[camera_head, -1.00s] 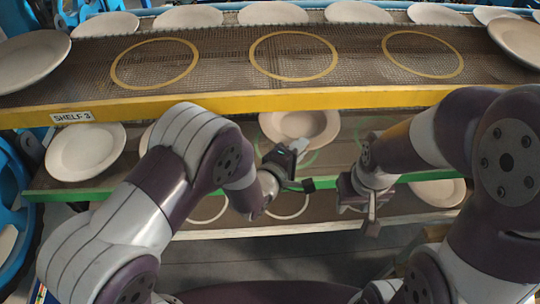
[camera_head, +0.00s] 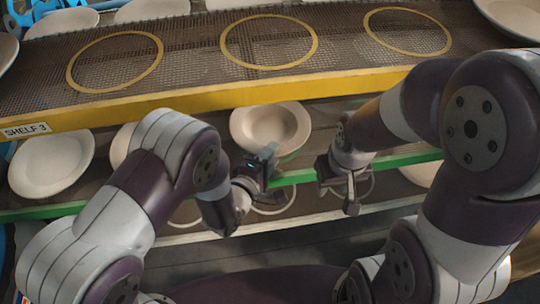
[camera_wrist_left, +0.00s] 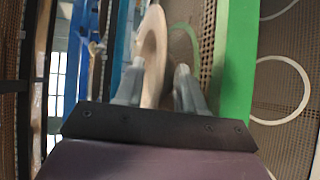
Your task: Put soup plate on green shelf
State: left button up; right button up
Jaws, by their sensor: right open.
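The soup plate (camera_head: 270,122), cream with a deep centre, is over the green shelf (camera_head: 300,175) and just below the yellow shelf's edge. My left gripper (camera_head: 262,162) is at the plate's near rim. In the left wrist view the plate (camera_wrist_left: 153,50) is edge-on between the two fingers (camera_wrist_left: 158,88), apart from the shelf surface, and the gripper looks shut on its rim. My right gripper (camera_head: 338,188) is open and empty, in front of the green shelf's edge, right of the plate.
Other plates stand on the green shelf at the left (camera_head: 50,165) and right (camera_head: 420,173). The yellow-edged shelf (camera_head: 190,100), labelled SHELF 3, is close above and has empty yellow rings. A lower shelf (camera_head: 240,231) with pale rings lies below.

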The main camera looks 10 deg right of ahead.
pick_arm(q)
jog(key=shift+d, duration=0.1)
jog(key=shift+s+a+b, duration=0.2)
jog(key=shift+a+b, duration=0.05)
jog(key=shift+b, duration=0.05)
jog(key=b+v, duration=0.3)
jog(key=v, duration=0.7)
jog(key=w+a+f+m+g+y, duration=0.2)
jog(key=w+a+m+g+y, duration=0.3)
jog(key=a, duration=0.4)
jog(key=s+a+r+m+g+y, duration=0.2)
jog(key=s+a+m+g+y, duration=0.2)
jog(key=s+a, duration=0.5)
jog(key=m+g, duration=0.2)
jog(key=m, duration=0.1)
jog(key=shift+a, duration=0.35)
